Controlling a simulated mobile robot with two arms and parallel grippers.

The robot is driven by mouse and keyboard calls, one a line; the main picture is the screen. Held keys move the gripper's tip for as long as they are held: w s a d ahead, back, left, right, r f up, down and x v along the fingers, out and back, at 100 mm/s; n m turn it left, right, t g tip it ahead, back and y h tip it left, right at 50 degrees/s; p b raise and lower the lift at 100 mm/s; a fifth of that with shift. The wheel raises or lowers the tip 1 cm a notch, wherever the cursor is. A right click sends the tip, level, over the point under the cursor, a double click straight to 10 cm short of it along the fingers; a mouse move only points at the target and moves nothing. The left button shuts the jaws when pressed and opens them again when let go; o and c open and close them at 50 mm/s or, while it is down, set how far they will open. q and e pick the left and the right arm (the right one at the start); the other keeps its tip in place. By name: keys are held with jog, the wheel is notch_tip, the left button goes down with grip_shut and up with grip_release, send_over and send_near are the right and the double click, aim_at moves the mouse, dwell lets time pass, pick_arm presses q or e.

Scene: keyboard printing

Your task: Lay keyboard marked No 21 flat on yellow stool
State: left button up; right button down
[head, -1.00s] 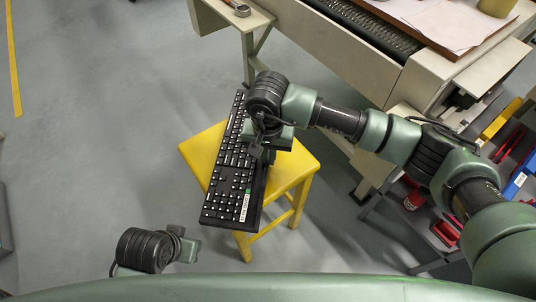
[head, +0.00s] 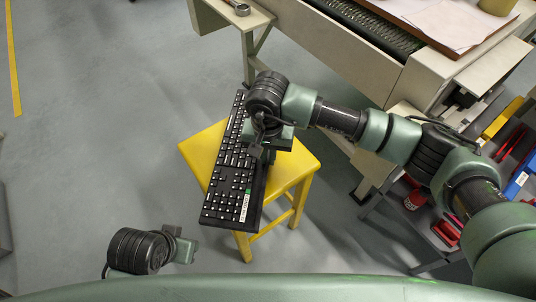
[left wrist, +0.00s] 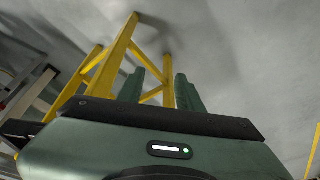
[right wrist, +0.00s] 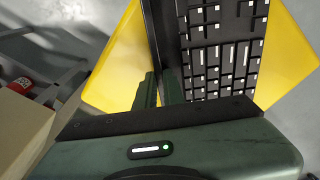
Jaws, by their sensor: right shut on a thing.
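The black keyboard (head: 232,172) is over the yellow stool (head: 293,168), keys facing up, with both ends reaching past the seat. It has a white label (head: 245,206) with a green patch near its lower end; the number is too small to read. My right gripper (head: 262,155) is shut on the keyboard's right long edge; the right wrist view shows its fingers (right wrist: 158,90) at that edge. I cannot tell whether the keyboard touches the seat. My left gripper (head: 188,246) is empty, left of and below the stool in the head view, its fingers (left wrist: 160,92) apart.
A beige workbench (head: 345,62) with papers (head: 450,22) stands at the upper right. A grey trolley (head: 385,215) with a red can (head: 413,201) and bins is at the right. The grey floor (head: 95,120) to the left is clear.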

pick_arm(q)
jog(key=shift+s+b, duration=0.15)
jog(key=shift+b, duration=0.25)
pick_arm(e)
jog(key=shift+f, duration=0.35)
jog(key=c, duration=1.5)
grip_release()
pick_arm(q)
jog(key=shift+r, duration=0.2)
pick_arm(e)
jog(key=shift+o, duration=0.2)
pick_arm(q)
jog(key=shift+s, duration=0.1)
